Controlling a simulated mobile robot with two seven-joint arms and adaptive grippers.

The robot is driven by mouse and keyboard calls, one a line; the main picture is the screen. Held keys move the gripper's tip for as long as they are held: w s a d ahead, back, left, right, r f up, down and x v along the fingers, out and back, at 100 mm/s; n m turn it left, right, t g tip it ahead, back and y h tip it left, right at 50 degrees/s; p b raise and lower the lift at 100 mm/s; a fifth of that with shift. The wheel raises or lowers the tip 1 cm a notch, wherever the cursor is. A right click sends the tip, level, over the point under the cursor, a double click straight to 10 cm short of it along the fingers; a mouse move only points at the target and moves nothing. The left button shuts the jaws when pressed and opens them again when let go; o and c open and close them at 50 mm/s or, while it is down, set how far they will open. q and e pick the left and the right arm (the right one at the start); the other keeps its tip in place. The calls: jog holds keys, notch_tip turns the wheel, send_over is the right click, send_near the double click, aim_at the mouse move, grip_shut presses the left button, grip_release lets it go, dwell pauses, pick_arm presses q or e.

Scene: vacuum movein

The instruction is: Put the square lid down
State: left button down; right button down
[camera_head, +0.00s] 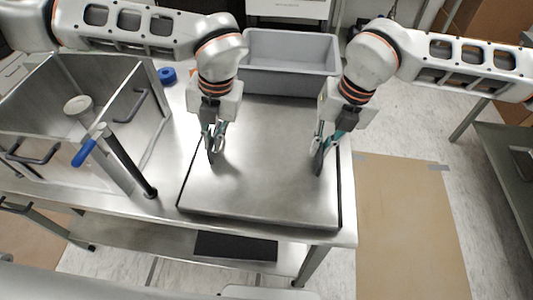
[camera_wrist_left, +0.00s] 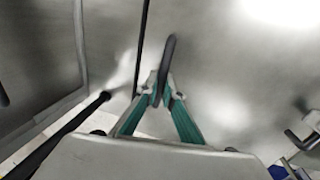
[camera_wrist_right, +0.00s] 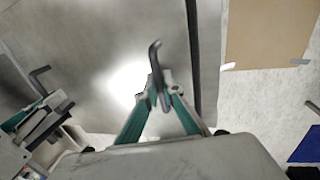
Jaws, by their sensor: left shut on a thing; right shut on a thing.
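The square lid (camera_head: 262,180) is a broad, flat steel plate with dark edges on the right part of the steel table (camera_head: 165,205). My left gripper (camera_head: 213,150) is shut on the lid's left dark handle (camera_wrist_left: 168,55), which stands up between its fingertips (camera_wrist_left: 163,95). My right gripper (camera_head: 322,155) is shut on the right dark handle (camera_wrist_right: 154,55), held between its fingertips (camera_wrist_right: 160,93). The lid looks level and close to the tabletop. I cannot tell whether its underside touches anything.
An open steel box with handles (camera_head: 22,122) stands at the left. A blue-handled tool (camera_head: 88,148) and a black rod (camera_head: 130,167) are beside it. A grey bin (camera_head: 290,80) is behind the lid, and a blue ring (camera_head: 167,75) lies at the back left.

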pick_arm(q)
jog(key=c, duration=2.2)
grip_release()
jog(key=shift+f, duration=0.1)
pick_arm(e)
jog(key=c, duration=2.2)
grip_release()
jog(key=shift+f, duration=0.1)
pick_arm(q)
jog(key=r, duration=0.4)
jog(key=d+r, duration=0.1)
jog(key=r, duration=0.2)
jog(key=d+r, duration=0.1)
jog(key=r, duration=0.3)
jog(key=shift+s+d+r, duration=0.1)
jog(key=shift+d+r, duration=0.05)
jog(key=shift+r, duration=0.2)
pick_arm(e)
jog(key=r, duration=0.4)
jog(key=d+r, duration=0.1)
jog(key=r, duration=0.3)
jog(key=d+r, duration=0.1)
jog(key=r, duration=0.3)
jog(key=shift+s+d, duration=0.1)
jog(key=shift+d, duration=0.1)
jog(key=shift+f, duration=0.15)
